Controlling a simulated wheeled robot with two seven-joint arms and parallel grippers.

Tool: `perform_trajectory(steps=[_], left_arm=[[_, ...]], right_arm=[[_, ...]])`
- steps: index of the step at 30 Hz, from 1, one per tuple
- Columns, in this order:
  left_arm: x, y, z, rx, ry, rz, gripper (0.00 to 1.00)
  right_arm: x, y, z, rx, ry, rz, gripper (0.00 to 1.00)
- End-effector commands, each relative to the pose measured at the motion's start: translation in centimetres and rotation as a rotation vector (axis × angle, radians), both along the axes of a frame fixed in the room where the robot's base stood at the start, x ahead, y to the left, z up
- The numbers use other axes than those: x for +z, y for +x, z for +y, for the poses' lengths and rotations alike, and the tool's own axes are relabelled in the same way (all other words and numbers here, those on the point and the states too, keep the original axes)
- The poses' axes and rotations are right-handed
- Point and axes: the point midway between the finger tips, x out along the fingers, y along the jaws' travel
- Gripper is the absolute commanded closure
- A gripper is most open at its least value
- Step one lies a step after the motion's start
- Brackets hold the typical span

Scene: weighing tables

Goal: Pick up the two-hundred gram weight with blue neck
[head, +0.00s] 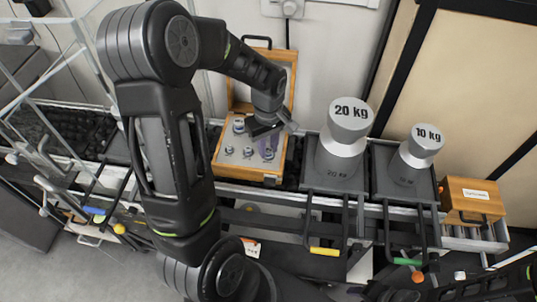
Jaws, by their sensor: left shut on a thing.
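An open wooden case (222,168) with a pale insert holds several small metal weights. One larger weight (239,125) stands at the back left, and smaller ones (229,150) stand in the front row. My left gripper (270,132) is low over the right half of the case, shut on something. The held thing is mostly hidden by the fingers; I cannot make out its neck colour. A purplish shape shows just below the fingers. My right gripper is not in view; only part of a dark arm shows at the bottom right.
A 20 kg weight (339,145) and a 10 kg weight (414,151) stand on dark plates right of the case. A closed wooden box (472,200) is at the far right. A clear-walled frame is at the left. Handles with coloured grips line the front.

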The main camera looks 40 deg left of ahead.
Motion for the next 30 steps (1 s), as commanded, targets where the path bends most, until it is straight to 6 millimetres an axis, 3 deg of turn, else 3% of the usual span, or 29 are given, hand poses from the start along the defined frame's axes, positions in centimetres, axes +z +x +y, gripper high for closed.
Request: perform_trajectory(steps=[20, 26, 30], left_arm=[[0.2, 0.0, 0.0, 0.0, 0.001, -0.001, 1.0], [2.1, 0.1, 0.0, 0.001, 0.001, -0.006, 1.0], [4.8, 0.2, 0.0, 0.001, 0.001, -0.007, 1.0]], right_arm=[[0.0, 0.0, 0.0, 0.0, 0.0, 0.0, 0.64], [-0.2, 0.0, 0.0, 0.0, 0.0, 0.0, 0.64], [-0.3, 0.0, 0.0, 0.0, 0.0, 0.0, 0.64]])
